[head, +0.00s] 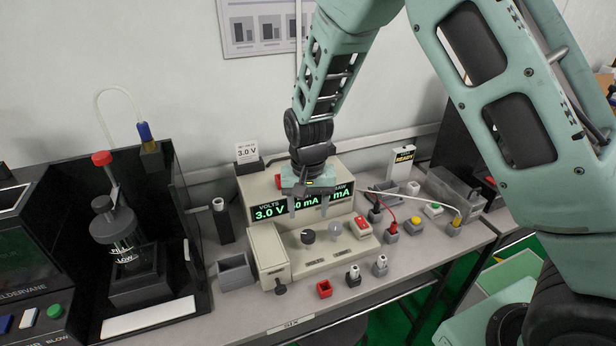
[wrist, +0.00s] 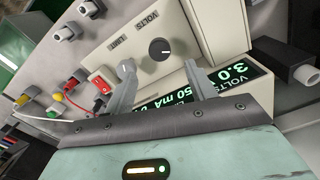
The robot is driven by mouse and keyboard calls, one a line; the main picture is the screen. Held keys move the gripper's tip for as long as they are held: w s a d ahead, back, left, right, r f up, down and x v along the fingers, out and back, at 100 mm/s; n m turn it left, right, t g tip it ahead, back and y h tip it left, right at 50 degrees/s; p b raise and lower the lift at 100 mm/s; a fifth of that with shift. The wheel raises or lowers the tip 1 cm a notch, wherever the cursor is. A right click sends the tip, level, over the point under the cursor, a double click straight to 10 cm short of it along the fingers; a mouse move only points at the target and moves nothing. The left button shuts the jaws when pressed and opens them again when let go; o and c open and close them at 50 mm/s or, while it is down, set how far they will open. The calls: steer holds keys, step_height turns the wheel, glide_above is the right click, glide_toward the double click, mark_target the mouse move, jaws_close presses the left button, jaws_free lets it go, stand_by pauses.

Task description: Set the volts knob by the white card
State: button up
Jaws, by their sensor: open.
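The white card (head: 247,150) stands behind the power supply at its left and reads 3.0 V. The grey-beige power supply (head: 348,258) has a green-lit display (head: 268,213) reading VOLTS 3.0 V, also seen in the wrist view (wrist: 233,72). The volts knob (head: 308,236) is black with a pale pointer mark and sits on the sloped front panel; it also shows in the wrist view (wrist: 160,50) beneath its VOLTS label. My gripper (head: 308,210) is open and empty, pointing down in front of the display. In the wrist view its fingertips (wrist: 159,66) are apart, with the volts knob beyond them, not gripped.
A pale limit knob (head: 334,230) sits close right of the volts knob, and a red switch (head: 361,226) beyond it. Red and white leads (head: 388,207) run to jacks at the right. Small connectors (head: 353,272) and a grey open box (head: 236,271) stand around the supply.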

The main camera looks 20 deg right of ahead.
step_height(320, 180, up, 10)
stand_by(0.3)
stand_by(0.3)
